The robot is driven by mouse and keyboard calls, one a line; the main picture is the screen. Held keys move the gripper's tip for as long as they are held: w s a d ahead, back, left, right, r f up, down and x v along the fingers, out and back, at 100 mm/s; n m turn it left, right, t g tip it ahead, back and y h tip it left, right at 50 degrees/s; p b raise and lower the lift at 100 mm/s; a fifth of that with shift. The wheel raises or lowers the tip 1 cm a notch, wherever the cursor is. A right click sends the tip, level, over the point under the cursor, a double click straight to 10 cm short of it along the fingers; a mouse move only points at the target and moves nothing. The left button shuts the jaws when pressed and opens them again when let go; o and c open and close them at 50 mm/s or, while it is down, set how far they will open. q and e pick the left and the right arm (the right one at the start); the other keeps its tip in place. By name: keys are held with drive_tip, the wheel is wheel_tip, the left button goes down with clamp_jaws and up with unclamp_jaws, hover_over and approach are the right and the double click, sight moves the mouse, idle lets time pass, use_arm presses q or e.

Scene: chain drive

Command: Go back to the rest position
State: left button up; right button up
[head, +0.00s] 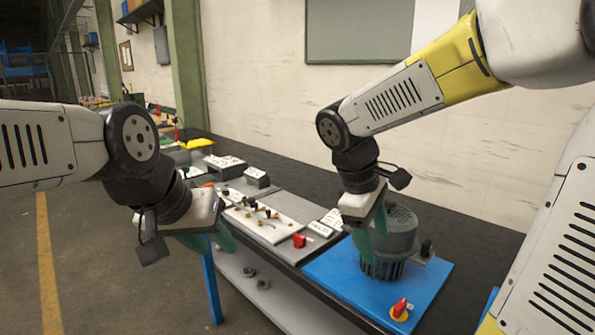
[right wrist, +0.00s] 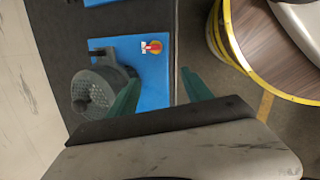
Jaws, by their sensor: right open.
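My left gripper (head: 208,238) is at the left of the head view, in front of the bench's near edge; its green fingers are partly hidden and I cannot tell how far apart they are. My right gripper (head: 372,222) hangs over the bench beside a grey motor-like unit (head: 398,243) on a blue plate (head: 437,277). In the right wrist view its two green fingers (right wrist: 162,92) stand apart with nothing between them. The grey unit (right wrist: 100,88) shows there to the left of the fingers, and whether a finger touches it I cannot tell.
A red and yellow switch (head: 400,308) sits on the blue plate's front corner. A white board with small parts (head: 265,224) and a red piece (head: 299,240) lie on the bench left of the plate. Round parts (head: 262,284) lie on the lower shelf. The floor at left is clear.

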drive_tip(key=s+r+m+t+y, duration=0.4)
drive_tip(key=s+m, duration=0.3)
drive_tip(key=m, duration=0.3)
drive_tip(key=shift+s+a+t+y, duration=0.15)
drive_tip(key=shift+a+t+y, duration=0.35)
drive_tip(key=shift+y, duration=0.4)
idle(0.6)
